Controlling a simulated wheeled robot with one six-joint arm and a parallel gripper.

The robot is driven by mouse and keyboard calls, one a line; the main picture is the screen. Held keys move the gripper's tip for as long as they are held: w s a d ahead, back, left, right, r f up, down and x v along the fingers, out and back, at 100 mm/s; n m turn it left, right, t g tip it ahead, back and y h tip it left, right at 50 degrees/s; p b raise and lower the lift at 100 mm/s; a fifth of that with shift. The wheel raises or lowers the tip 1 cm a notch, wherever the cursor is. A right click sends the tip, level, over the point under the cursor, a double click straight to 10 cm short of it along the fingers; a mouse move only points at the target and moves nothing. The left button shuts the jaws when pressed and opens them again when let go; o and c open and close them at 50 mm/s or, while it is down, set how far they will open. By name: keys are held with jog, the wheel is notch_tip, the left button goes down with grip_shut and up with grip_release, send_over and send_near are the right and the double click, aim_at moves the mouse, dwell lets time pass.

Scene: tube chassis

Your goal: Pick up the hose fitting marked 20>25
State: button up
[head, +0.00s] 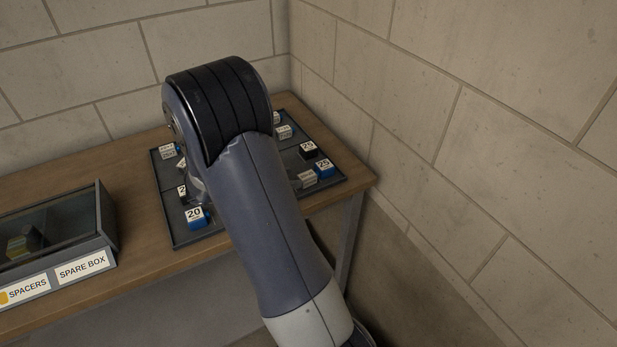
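Several small labelled pieces sit on a dark tray (176,236) on the wooden table. A blue piece with a white label reading 20 (195,217) is at the tray's front left. At the right are a black piece whose label seems to read 25 (308,150), a blue labelled piece (324,169) and a grey piece (307,179). I cannot read 20>25 on any of them. My arm crosses the tray and hides its middle, with other pieces partly covered.
Bare wooden tabletop (140,225) lies between box and tray. Block walls close in behind and at the right; the table's right edge is near the tray.

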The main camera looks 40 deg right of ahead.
aim_at(302, 177)
jog(key=shift+p+x, duration=0.4)
jog(key=shift+x, duration=2.6)
jog(key=shift+a+f, duration=0.1)
jog(key=shift+f, duration=0.05)
jog(key=shift+c, duration=0.6)
jog(key=c, duration=0.6)
jog(key=shift+c, duration=0.2)
